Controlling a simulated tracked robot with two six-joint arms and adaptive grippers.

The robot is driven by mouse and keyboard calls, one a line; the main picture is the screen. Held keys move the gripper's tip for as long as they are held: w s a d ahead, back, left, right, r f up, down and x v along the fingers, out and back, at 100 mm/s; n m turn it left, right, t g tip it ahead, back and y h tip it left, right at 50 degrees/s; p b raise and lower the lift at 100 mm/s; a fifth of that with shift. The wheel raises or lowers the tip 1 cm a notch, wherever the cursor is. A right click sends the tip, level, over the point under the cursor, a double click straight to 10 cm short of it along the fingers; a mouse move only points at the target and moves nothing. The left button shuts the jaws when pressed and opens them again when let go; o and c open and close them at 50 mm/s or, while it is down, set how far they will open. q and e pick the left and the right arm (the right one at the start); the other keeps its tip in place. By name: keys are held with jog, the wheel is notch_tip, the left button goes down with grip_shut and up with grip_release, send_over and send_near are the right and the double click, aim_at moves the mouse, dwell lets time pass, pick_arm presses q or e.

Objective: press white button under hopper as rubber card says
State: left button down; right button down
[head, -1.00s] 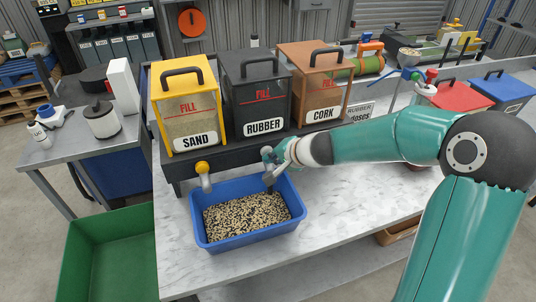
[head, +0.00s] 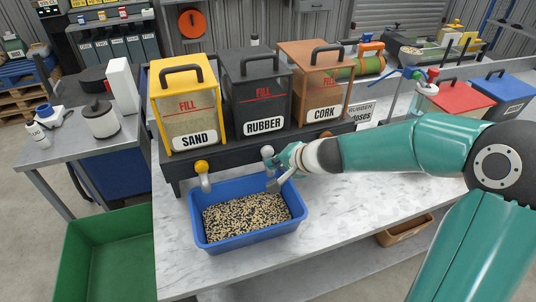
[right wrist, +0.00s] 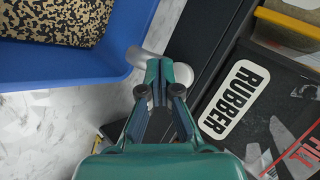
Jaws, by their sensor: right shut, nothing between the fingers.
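The black RUBBER hopper (head: 258,98) stands between the SAND and CORK hoppers. A white round knob, the button (head: 267,152), shows on the dark base below it. In the right wrist view the pale button (right wrist: 183,76) is partly hidden behind my fingertips. My right gripper (head: 274,186) is shut and empty, just below and in front of the button; I cannot tell whether it touches. It also shows in the right wrist view (right wrist: 160,82). The rubber card (head: 361,114) stands behind my right arm, its lower part hidden and its dose marks unreadable. My left gripper is out of view.
A blue tub (head: 248,238) with speckled granules sits under the spouts, close to my right gripper. The yellow SAND hopper (head: 184,108) and orange CORK hopper (head: 309,88) flank the rubber one. The marble bench (head: 345,205) is clear right of the tub.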

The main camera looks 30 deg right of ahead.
jog(key=s, duration=0.2)
jog(key=s+a+b, duration=0.1)
jog(key=s, duration=0.1)
jog(key=shift+s, duration=0.1)
dwell(0.6)
